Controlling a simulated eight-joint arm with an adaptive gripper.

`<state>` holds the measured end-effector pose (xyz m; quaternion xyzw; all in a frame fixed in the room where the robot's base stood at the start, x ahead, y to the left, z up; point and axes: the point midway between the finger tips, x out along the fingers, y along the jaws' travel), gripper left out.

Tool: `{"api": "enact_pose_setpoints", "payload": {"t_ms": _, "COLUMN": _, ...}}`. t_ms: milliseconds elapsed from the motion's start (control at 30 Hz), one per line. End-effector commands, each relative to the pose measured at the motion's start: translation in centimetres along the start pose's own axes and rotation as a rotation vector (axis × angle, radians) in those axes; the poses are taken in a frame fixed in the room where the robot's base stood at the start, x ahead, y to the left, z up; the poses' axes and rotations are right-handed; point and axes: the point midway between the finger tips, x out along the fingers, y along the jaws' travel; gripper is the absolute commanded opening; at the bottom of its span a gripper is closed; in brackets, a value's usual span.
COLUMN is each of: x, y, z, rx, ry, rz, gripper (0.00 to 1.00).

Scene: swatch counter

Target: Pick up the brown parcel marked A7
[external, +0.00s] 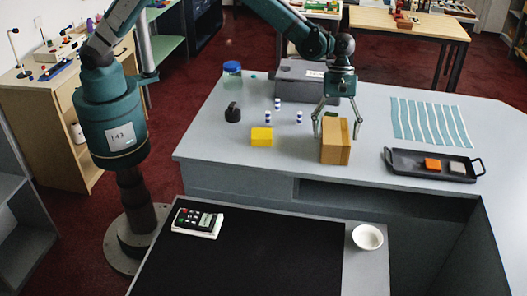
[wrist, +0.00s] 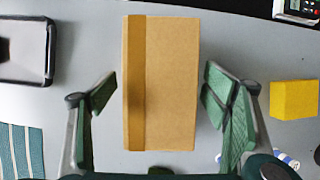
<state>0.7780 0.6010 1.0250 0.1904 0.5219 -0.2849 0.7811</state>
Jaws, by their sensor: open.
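A brown parcel (external: 336,142) stands on the grey counter (external: 220,140), towards its front edge. No A7 mark can be read on it in either view. My gripper (external: 337,132) is open above and around the top of the parcel, one finger on each side. In the wrist view the parcel (wrist: 172,85) lies between the two spread fingers of my gripper (wrist: 158,93), with a gap on both sides; the gap on the right looks small. The parcel's lower part is hidden from the wrist camera.
A yellow block (external: 261,137) sits left of the parcel, with small blue-and-white bottles (external: 298,117) behind it. A black tray (external: 400,170) with an orange and a pale piece lies to the right, before a striped cloth (external: 415,118). A grey case (external: 300,80) stands behind.

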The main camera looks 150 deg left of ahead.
Motion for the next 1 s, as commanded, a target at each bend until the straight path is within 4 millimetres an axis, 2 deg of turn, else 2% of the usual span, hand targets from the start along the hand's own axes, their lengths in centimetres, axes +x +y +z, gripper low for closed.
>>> {"api": "enact_pose_setpoints", "payload": {"t_ms": 133, "x": 0.0, "y": 0.0, "z": 0.0, "rx": 0.000, "ry": 0.000, "rz": 0.000, "gripper": 0.72}}
{"api": "enact_pose_setpoints", "payload": {"t_ms": 400, "x": 0.0, "y": 0.0, "z": 0.0, "rx": 0.000, "ry": 0.000, "rz": 0.000, "gripper": 0.38}}
{"api": "enact_pose_setpoints", "payload": {"t_ms": 767, "x": -0.3, "y": 0.0, "z": 0.1, "rx": 0.000, "ry": 0.000, "rz": 0.000, "gripper": 0.38}}
{"api": "enact_pose_setpoints", "payload": {"t_ms": 1000, "x": -2.2, "y": 0.0, "z": 0.9, "rx": 0.000, "ry": 0.000, "rz": 0.000, "gripper": 0.38}}
